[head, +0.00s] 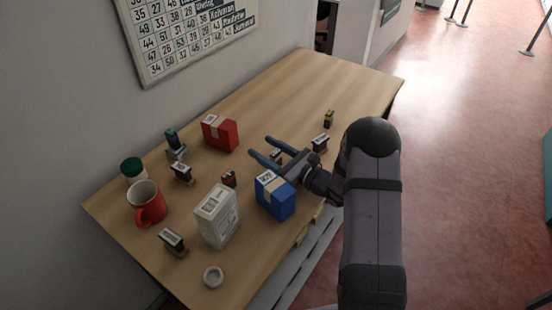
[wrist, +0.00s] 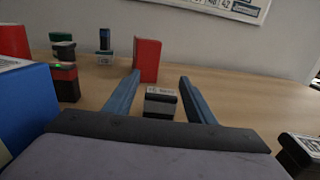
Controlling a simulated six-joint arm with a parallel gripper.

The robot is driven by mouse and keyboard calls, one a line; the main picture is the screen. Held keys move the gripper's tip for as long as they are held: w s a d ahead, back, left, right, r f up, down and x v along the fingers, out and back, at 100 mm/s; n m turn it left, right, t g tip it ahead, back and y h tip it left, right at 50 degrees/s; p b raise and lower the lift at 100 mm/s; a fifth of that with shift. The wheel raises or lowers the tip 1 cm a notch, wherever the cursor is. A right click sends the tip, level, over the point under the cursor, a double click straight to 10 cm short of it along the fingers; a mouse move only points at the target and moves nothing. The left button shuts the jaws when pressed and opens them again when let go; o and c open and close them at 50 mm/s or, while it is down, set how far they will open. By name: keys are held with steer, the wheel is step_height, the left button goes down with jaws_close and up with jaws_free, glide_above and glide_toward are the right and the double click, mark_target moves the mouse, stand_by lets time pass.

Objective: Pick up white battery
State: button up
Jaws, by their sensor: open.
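My gripper (head: 260,146) is open, its two blue fingers pointing left over the counter. In the wrist view, a small dark block with a white printed label (wrist: 160,102) stands between the open fingers (wrist: 159,79), apart from both. In the head view this block (head: 277,157) is partly hidden by the gripper. I cannot pick out a plainly white battery. Small battery-like pieces are a red-and-black one (head: 229,178), a blue-and-dark one (head: 172,136) on a labelled block, and a yellow-and-dark one (head: 328,118).
A blue box (head: 275,196) stands close beside my gripper. A red box (head: 220,133) stands beyond the fingertips. A white carton (head: 217,217), red mug (head: 147,203), green-lidded jar (head: 132,170), white ring (head: 213,277) and several labelled blocks (head: 181,172) crowd the left. The counter's far end (head: 330,75) is clear.

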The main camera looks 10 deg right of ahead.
steer(key=shift+c, duration=0.6)
steer(key=c, duration=1.1)
steer(key=shift+o, duration=0.2)
steer(key=shift+r, duration=0.15)
